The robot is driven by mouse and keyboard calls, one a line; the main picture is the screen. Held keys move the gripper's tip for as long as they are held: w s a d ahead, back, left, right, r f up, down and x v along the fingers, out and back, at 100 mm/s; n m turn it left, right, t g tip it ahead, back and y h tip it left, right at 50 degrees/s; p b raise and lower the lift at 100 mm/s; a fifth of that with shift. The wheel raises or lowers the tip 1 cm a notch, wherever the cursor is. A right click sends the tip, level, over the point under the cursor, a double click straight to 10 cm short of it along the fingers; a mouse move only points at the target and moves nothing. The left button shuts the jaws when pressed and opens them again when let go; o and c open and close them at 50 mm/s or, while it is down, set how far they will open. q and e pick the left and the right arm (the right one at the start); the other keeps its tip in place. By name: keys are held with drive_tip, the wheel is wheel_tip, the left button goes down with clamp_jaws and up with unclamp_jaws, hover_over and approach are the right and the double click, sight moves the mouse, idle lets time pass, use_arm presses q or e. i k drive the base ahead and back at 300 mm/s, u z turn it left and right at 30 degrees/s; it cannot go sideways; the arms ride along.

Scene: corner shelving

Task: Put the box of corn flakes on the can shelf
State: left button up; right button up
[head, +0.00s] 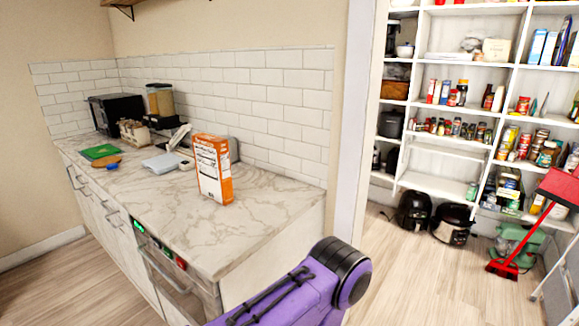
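An orange and white box (209,168), which looks like the corn flakes, stands upright on the marble counter (250,215) near its right end. Its label is too small to read. White shelving (440,157) stands in the corner through the opening at the right. Cans and jars (530,148) fill a middle level on its right side, and a row of small jars (455,128) stands on the left side. I cannot tell for sure which level is the can shelf. Neither of my grippers is in view; only a purple link of my arm shows at the bottom middle.
A black microwave (115,110), food containers (160,99) and a green board (100,152) sit farther back on the counter. A white door frame (353,110) separates counter and shelving. Black cookers (452,222), a red broom (512,250) and a ladder (560,285) stand by the shelves. Open floor lies before them.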

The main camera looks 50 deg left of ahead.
sight(429, 183)
drive_tip(key=z, duration=0.25)
drive_tip(key=i, duration=1.05)
drive_tip(key=u, duration=1.4)
